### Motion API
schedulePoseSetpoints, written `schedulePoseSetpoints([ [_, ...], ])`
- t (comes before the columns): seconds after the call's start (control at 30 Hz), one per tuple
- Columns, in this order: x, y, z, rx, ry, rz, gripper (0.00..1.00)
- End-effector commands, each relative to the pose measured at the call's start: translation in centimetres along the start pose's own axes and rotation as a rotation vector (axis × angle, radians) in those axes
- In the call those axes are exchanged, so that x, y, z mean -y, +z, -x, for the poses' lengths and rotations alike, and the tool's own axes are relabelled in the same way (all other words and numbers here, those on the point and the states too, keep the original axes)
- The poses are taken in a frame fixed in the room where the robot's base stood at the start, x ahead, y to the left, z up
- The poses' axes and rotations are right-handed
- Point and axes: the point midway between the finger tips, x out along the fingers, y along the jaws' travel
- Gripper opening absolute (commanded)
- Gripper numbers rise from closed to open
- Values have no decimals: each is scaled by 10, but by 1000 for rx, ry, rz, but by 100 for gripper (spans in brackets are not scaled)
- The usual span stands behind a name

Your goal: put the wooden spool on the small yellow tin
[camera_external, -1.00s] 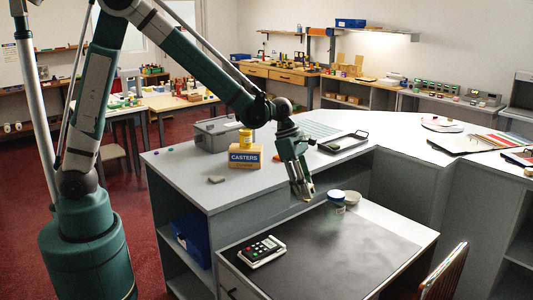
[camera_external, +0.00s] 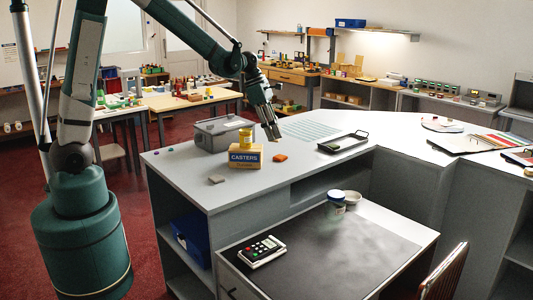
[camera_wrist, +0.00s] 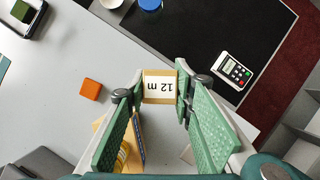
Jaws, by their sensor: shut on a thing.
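My gripper (camera_wrist: 157,98) is shut on the wooden spool (camera_wrist: 159,87), a tan piece with a white "12 m" label between the fingertips in the wrist view. In the external view my gripper (camera_external: 272,134) is up above the counter, to the right of the small yellow tin (camera_external: 246,137) and apart from it. The tin stands on the yellow-and-blue CASTERS box (camera_external: 246,156). In the wrist view the box (camera_wrist: 138,138) is partly hidden by the left finger, and the tin shows only in part behind that finger.
An orange block (camera_external: 280,157) lies right of the box. A grey lidded bin (camera_external: 215,135) stands behind the tin, and a small grey piece (camera_external: 216,179) lies in front. A black tray (camera_external: 343,142) is farther right. The lower desk (camera_external: 330,250) holds a jar (camera_external: 336,202) and a keypad device (camera_external: 262,250).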

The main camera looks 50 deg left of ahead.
Motion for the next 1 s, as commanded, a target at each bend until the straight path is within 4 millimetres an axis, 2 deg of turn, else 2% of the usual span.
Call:
schedulePoseSetpoints([
  [0.03, -9, -7, 15, 0, 6, 16, 13],
  [0.1, -20, -17, 29, 0, 14, 34, 13],
  [0.4, -62, -62, 92, 1, 45, 112, 13],
  [0.6, -84, -90, 129, 1, 64, 156, 13],
  [0.8, -95, -108, 150, 2, 75, 183, 13],
  [1.0, -98, -114, 156, 2, 79, 191, 13],
])
